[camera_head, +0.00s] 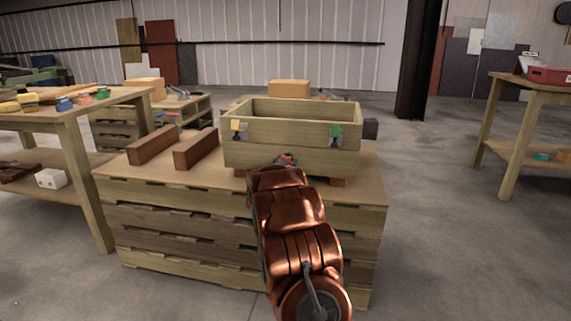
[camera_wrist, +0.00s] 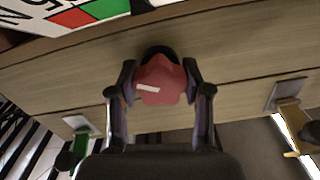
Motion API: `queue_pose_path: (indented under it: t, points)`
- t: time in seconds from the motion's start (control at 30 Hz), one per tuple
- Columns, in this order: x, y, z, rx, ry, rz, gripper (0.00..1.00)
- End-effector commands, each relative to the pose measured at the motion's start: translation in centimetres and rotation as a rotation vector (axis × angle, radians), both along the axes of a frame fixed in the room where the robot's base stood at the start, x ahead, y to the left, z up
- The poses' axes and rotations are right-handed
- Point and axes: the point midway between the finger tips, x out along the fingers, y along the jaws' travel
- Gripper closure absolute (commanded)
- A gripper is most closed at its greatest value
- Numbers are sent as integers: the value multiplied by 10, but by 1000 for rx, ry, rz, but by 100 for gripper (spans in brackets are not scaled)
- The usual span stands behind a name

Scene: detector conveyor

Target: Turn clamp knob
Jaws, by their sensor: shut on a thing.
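A red lobed clamp knob (camera_wrist: 168,86) with a white mark on its face sticks out from the wooden front wall of an open box. My gripper (camera_wrist: 159,73) has one dark finger on each side of the knob and is shut on it. In the head view, my copper-coloured arm reaches to the front of the wooden box (camera_head: 263,159), and most of my gripper and the knob is hidden there. A yellow clip (camera_head: 238,126) and a green clip (camera_head: 335,132) sit on the box's front wall, to either side of the knob.
The box stands on a pallet-stack table (camera_head: 245,215), beside two brown wooden beams (camera_head: 195,149). A workbench (camera_head: 75,118) with small coloured items is at left. Another table (camera_head: 520,90) with a red bin (camera_head: 550,76) is at right. Open concrete floor lies between.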

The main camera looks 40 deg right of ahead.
Motion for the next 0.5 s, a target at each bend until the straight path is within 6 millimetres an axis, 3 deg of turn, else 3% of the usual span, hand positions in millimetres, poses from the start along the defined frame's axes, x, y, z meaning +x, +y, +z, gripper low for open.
queue_pose_path:
  t: [0.5]
  points:
    - [0, 0, 0, 105, -153, 0, 86]
